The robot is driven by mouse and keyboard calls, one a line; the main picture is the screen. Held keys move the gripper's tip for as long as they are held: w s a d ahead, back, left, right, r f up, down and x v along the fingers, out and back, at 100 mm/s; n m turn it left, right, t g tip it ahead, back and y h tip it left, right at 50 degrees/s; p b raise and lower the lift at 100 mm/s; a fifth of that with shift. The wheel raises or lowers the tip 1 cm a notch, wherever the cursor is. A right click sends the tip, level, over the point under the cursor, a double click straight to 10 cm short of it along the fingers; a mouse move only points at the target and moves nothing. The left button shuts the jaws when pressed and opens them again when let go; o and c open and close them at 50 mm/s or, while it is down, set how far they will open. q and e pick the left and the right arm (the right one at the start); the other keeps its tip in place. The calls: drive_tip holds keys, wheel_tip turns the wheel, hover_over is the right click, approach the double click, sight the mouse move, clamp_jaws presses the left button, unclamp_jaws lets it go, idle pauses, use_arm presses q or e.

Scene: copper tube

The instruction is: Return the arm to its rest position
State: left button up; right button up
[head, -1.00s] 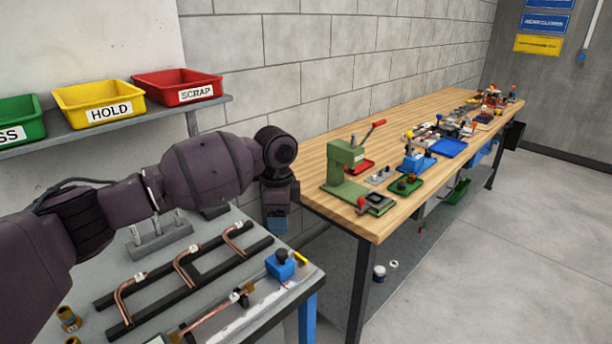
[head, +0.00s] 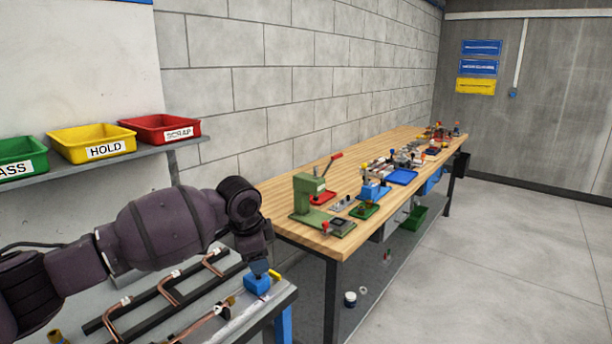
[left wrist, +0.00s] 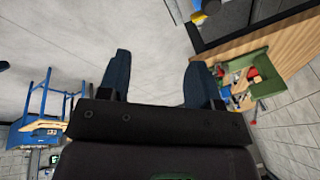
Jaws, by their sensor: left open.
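My left arm (head: 160,232) comes in from the left in the head view and reaches out over the grey table. My left gripper (head: 259,265) hangs at its end near the table's right edge, partly hidden by the wrist. In the left wrist view its two dark blue fingers (left wrist: 158,80) stand wide apart with nothing between them. Bent copper tubes (head: 170,290) lie on a black rack (head: 150,312) on the grey table, below the arm. My right gripper is in neither view.
A blue block (head: 257,284) stands on the table just below the left gripper. A wooden bench (head: 285,230) with a green press (head: 307,195) is to the right. PASS, HOLD (head: 92,142) and SCRAP (head: 158,130) bins line the shelf. Floor at right is clear.

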use_arm(q)
drive_tip(key=w+d+r+t+h, duration=0.2)
drive_tip(key=d+r+t+h, duration=0.25)
drive_tip(key=d+t, duration=0.2)
drive_tip(key=s+a+f+n+y, duration=0.2)
drive_tip(key=s+a+f+n, duration=0.2)
drive_tip(key=s+a+f, duration=0.3)
drive_tip(key=s+a+f+n+t+y, duration=0.1)
drive_tip(key=s+a+f+n, duration=0.4)
drive_tip(key=s+f, duration=0.9)
drive_tip(key=s+a+f+n+t+y, duration=0.1)
drive_tip(key=s+a+f+n+y, duration=0.2)
drive_tip(key=s+a+f, duration=0.8)
drive_tip(key=shift+s+a+f+n, duration=0.3)
drive_tip(key=shift+s+n, duration=0.8)
drive_tip(key=shift+s, duration=1.7)
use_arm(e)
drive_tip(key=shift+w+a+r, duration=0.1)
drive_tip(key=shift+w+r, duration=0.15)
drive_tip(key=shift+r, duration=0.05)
use_arm(q)
drive_tip(key=shift+d, duration=0.1)
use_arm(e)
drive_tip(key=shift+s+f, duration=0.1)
